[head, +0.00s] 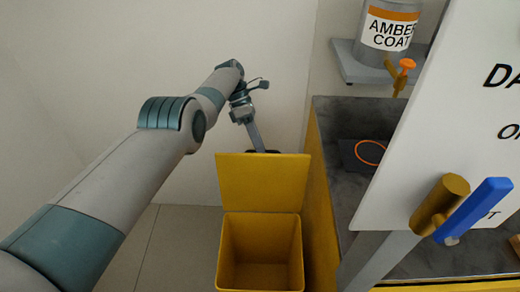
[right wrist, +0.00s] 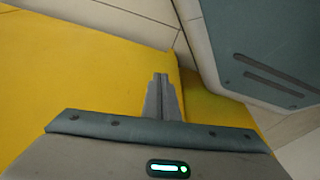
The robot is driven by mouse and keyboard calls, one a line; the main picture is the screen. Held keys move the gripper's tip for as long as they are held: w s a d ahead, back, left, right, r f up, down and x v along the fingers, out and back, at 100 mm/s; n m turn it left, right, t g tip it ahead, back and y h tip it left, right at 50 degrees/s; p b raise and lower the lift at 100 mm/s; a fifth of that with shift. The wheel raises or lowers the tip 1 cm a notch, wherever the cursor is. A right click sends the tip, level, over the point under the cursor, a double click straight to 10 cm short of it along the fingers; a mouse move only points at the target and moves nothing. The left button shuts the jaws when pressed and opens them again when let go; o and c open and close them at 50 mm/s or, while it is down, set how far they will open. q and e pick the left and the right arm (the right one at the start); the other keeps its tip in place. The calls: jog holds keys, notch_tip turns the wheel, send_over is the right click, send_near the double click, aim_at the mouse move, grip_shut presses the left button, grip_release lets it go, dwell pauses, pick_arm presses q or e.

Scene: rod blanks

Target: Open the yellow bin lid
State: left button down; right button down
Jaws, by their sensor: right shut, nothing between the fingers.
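The yellow bin (head: 224,252) stands on the floor, and its yellow inside shows with nothing visible in it. Its lid (head: 262,183) stands upright at the back edge, so the bin is open. My left gripper (head: 264,151) is behind the lid's top edge, its fingers largely hidden by the lid. I cannot tell whether it touches the lid. My right gripper is not seen in the head view. In the right wrist view, my right gripper (right wrist: 161,78) is shut and empty, in front of a large yellow surface (right wrist: 75,75).
A dark worktop (head: 338,118) on a yellow cabinet stands right of the bin. An amber-coat container (head: 388,30) sits on a shelf above. A white lettered panel (head: 430,130) and a blue bar (head: 475,208) are at the right. Bare floor (head: 180,245) lies left of the bin.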

pick_arm(q)
jog(key=shift+s+a+f, duration=0.1)
jog(key=shift+s+f, duration=0.05)
jog(key=shift+f, duration=0.2)
jog(key=c, duration=1.9)
grip_release()
jog(key=shift+o, duration=0.7)
jog(key=shift+r, duration=0.15)
jog(key=shift+w+r, duration=0.1)
jog(key=shift+w, duration=0.1)
